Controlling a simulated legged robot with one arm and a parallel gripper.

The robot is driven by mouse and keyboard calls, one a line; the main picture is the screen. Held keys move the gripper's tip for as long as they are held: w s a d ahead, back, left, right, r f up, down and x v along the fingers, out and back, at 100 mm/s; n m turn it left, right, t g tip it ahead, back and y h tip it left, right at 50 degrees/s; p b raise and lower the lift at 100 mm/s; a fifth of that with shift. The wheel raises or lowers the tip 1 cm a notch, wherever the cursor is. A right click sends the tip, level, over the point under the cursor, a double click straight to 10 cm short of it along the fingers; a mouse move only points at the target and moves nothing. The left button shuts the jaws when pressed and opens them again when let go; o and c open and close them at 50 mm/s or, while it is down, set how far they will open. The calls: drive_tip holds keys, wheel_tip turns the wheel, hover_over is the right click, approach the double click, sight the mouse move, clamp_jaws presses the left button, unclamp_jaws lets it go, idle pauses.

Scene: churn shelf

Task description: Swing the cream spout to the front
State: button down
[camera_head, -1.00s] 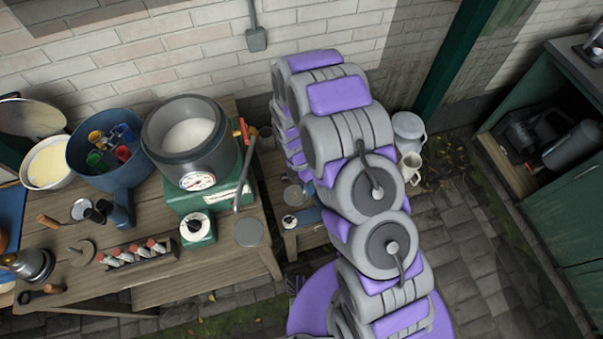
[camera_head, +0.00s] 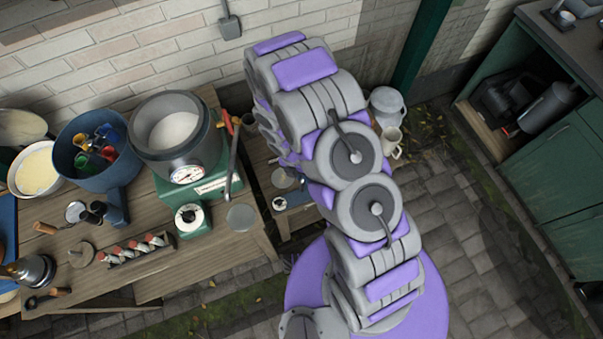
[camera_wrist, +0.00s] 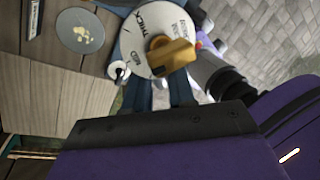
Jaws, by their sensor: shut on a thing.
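In the wrist view, my gripper (camera_wrist: 190,118) shows as a black-edged purple jaw across the bottom. Dark blue uprights (camera_wrist: 181,88) stand below the dial. In the head view my arm hides the gripper and the spout.
A wooden bench (camera_head: 140,215) on the left holds a grey pot (camera_head: 140,125) on a green scale (camera_head: 215,185), a blue pot (camera_head: 85,178) and jars. A pale can (camera_head: 388,105) and mug (camera_head: 389,143) stand behind my arm. Paving (camera_head: 470,240) at right is clear.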

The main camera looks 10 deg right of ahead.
drive_tip(key=c, duration=1)
unclamp_jaws()
drive_tip(key=shift+d, duration=0.15)
drive_tip(key=shift+r, duration=0.15)
drive_tip(key=p+v, duration=0.1)
drive_tip(key=v, duration=1.6)
drive_tip(key=shift+w+p, duration=0.15)
drive_tip(key=shift+p, duration=0.2)
